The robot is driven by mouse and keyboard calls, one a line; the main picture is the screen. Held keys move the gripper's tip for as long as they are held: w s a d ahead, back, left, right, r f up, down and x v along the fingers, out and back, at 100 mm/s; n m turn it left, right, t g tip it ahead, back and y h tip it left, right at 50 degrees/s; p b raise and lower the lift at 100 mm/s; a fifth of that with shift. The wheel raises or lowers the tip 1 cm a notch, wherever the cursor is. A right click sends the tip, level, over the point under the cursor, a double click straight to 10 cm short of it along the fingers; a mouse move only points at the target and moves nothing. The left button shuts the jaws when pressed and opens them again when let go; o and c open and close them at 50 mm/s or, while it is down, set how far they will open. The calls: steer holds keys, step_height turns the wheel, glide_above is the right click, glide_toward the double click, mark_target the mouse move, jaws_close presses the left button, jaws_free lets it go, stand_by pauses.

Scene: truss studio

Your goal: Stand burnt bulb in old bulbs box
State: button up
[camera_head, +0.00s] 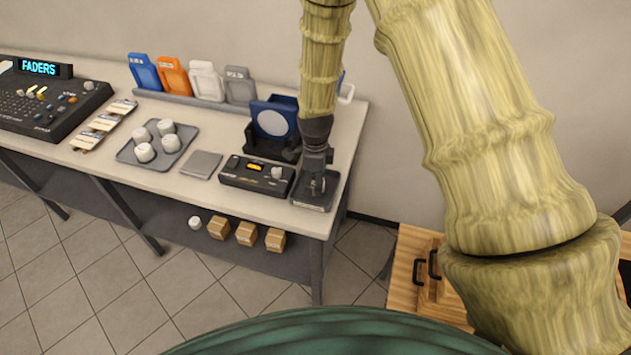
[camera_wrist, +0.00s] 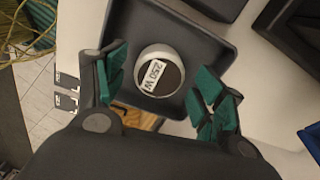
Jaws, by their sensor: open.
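My gripper (camera_head: 315,178) points down over a small dark square tray (camera_head: 316,203) at the right end of the white table. In the wrist view my gripper (camera_wrist: 162,90) is open, its green-padded fingers apart on both sides of a round white-rimmed piece (camera_wrist: 143,60). That piece has a dark top with a "250 W" label and stands in the dark tray (camera_wrist: 215,38). It looks like a bulb; I cannot tell whether it is burnt. No finger contact shows. I cannot tell which container is the old bulbs box.
A grey tray (camera_head: 128,152) with several white round pieces, a black device (camera_head: 256,179) and a blue item in a dark holder (camera_head: 277,118) share the table. Small cartons (camera_head: 246,234) sit on the lower shelf. A wooden box (camera_head: 403,262) with black handles stands right.

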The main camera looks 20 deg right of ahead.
step_height(320, 180, up, 11)
steer(key=b, duration=0.3)
steer(key=shift+s+b, duration=0.15)
steer(key=shift+b, duration=0.25)
